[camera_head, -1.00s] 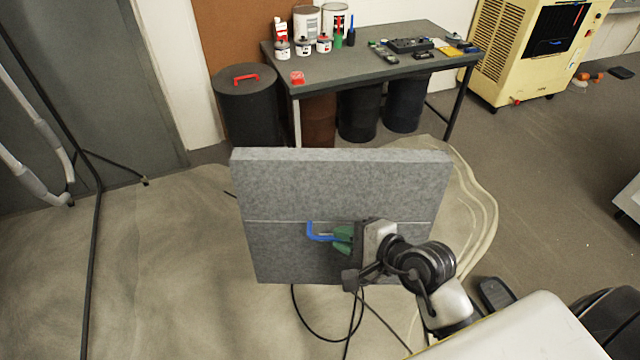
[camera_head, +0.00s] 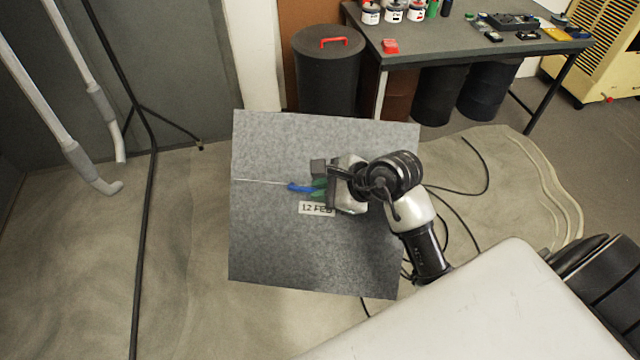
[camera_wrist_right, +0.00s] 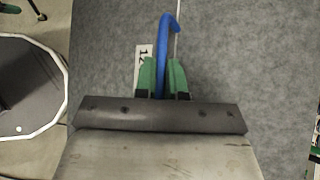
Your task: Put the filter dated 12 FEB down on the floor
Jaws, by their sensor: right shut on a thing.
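The filter (camera_head: 270,240) is a large grey square felt panel in the head view. A white label (camera_head: 317,208) on it reads 12 FEB, partly covered at its right end by my gripper. My right gripper (camera_head: 314,188) has green fingertips and is shut on the filter's blue handle (camera_head: 298,187). In the right wrist view the green fingers (camera_wrist_right: 163,75) clasp the blue handle (camera_wrist_right: 164,40), with the label (camera_wrist_right: 143,62) beside it. The filter faces the camera, with the floor (camera_head: 190,290) around it. I cannot tell whether it touches the floor. My left gripper is not in view.
A workbench (camera_head: 450,50) with cans and tools stands at the back right, drums beneath it. A black bin (camera_head: 328,75) with a red handle is left of it. Pale hoses hang at left beside a black stand (camera_head: 145,200). Cables lie right of the filter.

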